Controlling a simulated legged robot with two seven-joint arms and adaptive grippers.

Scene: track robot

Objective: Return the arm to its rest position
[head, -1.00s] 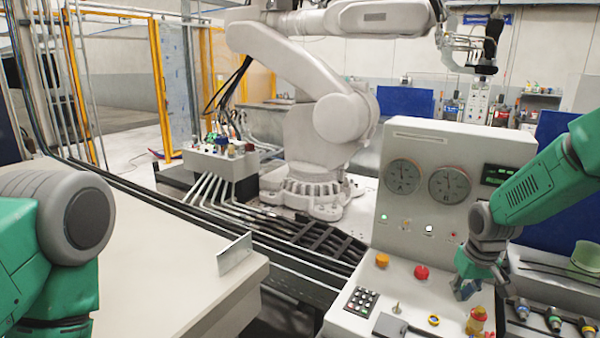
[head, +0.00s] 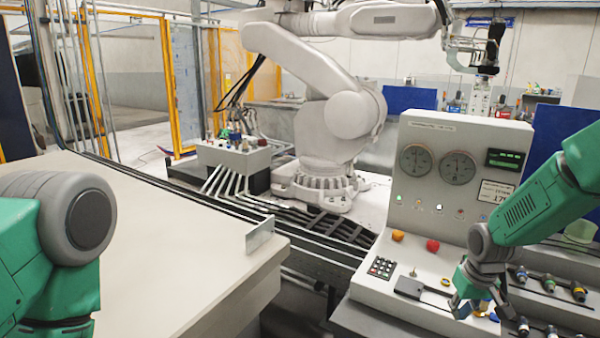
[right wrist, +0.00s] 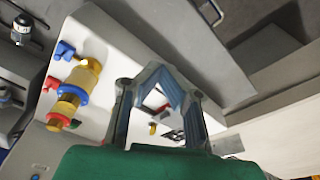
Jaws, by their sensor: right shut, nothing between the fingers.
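My right gripper (head: 467,308) is at the lower right of the head view, low over the front right part of the control panel (head: 420,268). In the right wrist view its blue-grey fingers (right wrist: 172,82) meet at the tips, shut with nothing between them. My right arm, green and grey, comes in from the right edge. My left arm shows only as a green and grey joint at the left edge. The left gripper is out of view. Whether the right fingers touch the panel cannot be told.
A yellow, red and blue fitting (right wrist: 72,98) stands beside the right gripper. A pale table (head: 160,240) fills the left. A large white robot arm (head: 335,125) stands behind.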

